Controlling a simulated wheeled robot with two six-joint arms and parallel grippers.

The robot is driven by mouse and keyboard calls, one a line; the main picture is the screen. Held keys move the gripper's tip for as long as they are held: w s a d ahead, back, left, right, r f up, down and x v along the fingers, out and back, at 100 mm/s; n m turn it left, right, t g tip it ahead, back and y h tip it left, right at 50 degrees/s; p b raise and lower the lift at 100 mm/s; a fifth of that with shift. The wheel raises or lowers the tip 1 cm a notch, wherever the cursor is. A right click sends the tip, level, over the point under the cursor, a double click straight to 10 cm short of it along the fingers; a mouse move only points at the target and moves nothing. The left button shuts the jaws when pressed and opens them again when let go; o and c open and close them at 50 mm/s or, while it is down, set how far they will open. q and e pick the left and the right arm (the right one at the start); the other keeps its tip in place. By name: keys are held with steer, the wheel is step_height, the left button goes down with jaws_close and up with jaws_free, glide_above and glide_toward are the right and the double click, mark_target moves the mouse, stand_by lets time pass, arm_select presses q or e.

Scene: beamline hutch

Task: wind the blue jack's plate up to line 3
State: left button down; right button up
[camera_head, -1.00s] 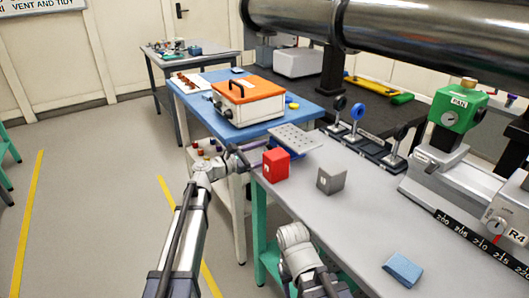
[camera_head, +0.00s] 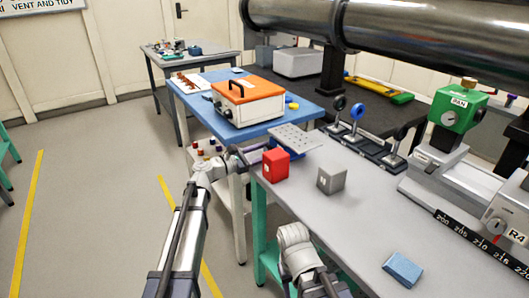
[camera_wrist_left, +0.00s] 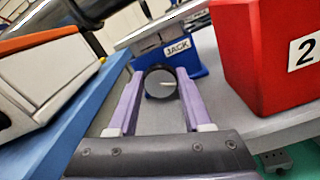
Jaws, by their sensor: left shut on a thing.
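The blue jack stands at the left end of the grey bench, its blue body (camera_wrist_left: 200,60) labelled JACK in the left wrist view. Its perforated grey plate (camera_head: 294,138) is on top, seen from above in the head view. The red block hides part of the body there. The jack's dark round knob (camera_wrist_left: 161,83) faces my left gripper (camera_wrist_left: 158,88). The gripper's purple fingers are shut on the knob, one on each side. My left gripper (camera_head: 258,149) also shows in the head view, left of the jack. I see no numbered lines on the jack. My right gripper is not visible.
A red block (camera_head: 276,166) marked 2 stands close in front of the jack, with a grey block (camera_head: 331,179) to its right. A blue table (camera_head: 210,122) with an orange-lidded case (camera_head: 249,100) is behind left. A blue pad (camera_head: 403,269) lies on the front bench.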

arm_select(q)
steer(key=m, duration=0.3)
steer(key=shift+m, duration=0.3)
steer(key=shift+c, duration=1.6)
jaws_free()
steer(key=shift+s, duration=0.1)
